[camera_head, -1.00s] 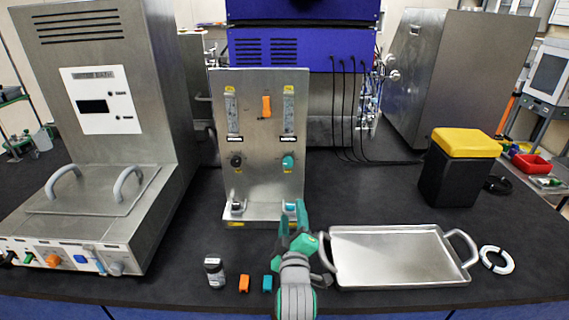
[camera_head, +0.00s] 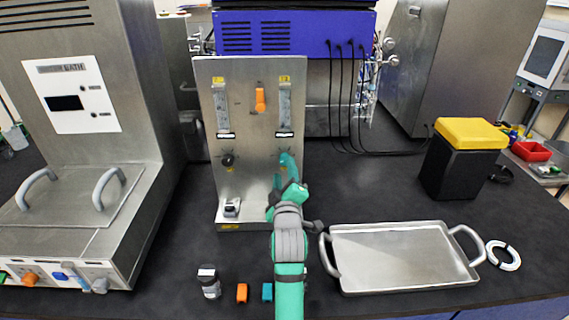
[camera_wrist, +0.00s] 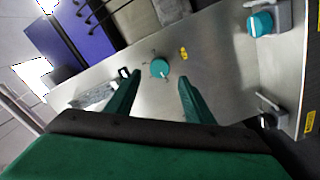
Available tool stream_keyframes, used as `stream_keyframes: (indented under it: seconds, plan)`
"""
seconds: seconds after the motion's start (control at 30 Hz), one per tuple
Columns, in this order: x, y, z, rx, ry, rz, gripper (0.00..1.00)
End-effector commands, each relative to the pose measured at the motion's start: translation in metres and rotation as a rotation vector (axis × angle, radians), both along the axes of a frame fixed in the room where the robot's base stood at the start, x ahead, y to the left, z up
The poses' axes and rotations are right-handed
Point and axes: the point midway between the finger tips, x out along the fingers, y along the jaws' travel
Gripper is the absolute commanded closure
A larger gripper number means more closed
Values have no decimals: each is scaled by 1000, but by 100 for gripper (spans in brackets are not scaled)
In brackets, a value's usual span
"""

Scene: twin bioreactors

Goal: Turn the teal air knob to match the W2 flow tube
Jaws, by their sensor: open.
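The steel panel (camera_head: 250,140) stands upright with two clear flow tubes, one at the left (camera_head: 222,108) and one at the right (camera_head: 284,105). Their labels and levels are too small to read. The teal air knob is below the right tube, mostly hidden by my arm in the head view. In the wrist view the round teal knob (camera_wrist: 160,68) shows on the panel face, with a pale mark. My gripper (camera_wrist: 160,78) is open, its fingers on either side of the knob's line and apart from it; it also shows in the head view (camera_head: 283,172).
A black knob (camera_head: 227,160) sits below the left tube. An orange part (camera_head: 260,99) is between the tubes.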

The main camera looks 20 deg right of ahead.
Motion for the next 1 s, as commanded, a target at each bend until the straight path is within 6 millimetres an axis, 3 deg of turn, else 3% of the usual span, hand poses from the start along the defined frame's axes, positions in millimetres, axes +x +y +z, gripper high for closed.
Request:
stream_keyframes:
  seconds: [0.3, 0.73, 0.9, 1.0]
  plan:
    - [41, -15, 0, 1, -1, -4, 52]
    - [49, -18, 0, 1, -1, -5, 52]
    - [49, -18, 0, 0, 0, -5, 93]
    - [49, -18, 0, 1, -1, -5, 93]
